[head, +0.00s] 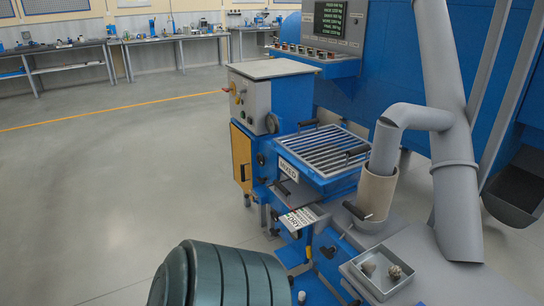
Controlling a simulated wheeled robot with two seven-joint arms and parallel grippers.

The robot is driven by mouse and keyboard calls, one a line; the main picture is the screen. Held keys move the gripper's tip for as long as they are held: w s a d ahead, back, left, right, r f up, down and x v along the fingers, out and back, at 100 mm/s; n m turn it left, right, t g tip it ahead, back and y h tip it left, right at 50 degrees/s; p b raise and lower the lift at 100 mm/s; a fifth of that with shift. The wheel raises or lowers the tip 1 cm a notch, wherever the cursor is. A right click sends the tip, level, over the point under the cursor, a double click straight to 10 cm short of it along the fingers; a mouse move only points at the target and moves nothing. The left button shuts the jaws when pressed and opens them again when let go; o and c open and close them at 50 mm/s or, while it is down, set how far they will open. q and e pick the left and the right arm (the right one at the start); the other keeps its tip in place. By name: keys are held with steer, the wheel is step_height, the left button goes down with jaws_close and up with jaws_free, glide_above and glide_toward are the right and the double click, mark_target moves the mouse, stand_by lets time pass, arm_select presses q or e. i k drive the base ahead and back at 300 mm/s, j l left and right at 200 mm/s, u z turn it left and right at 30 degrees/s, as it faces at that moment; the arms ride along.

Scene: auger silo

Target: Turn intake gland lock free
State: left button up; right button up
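A tan cylindrical sleeve (376,192) stands around the lower end of a bent grey pipe (404,117) at the right of the blue machine. A black handle (357,211) sticks out at the sleeve's lower front. It may be the intake gland lock, but no label on it can be read. Whether it is locked or free cannot be told. Neither of my grippers shows in the head view.
A slatted blue hopper (322,153) marked MIXED has black handles. A control cabinet (254,95) stands behind it. A metal tray (384,272) holds small lumps. A dark teal ribbed drum (226,275) stands at the bottom. Open floor (120,180) lies left.

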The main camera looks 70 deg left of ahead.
mark_target(274, 232)
steer(key=u, duration=2.4)
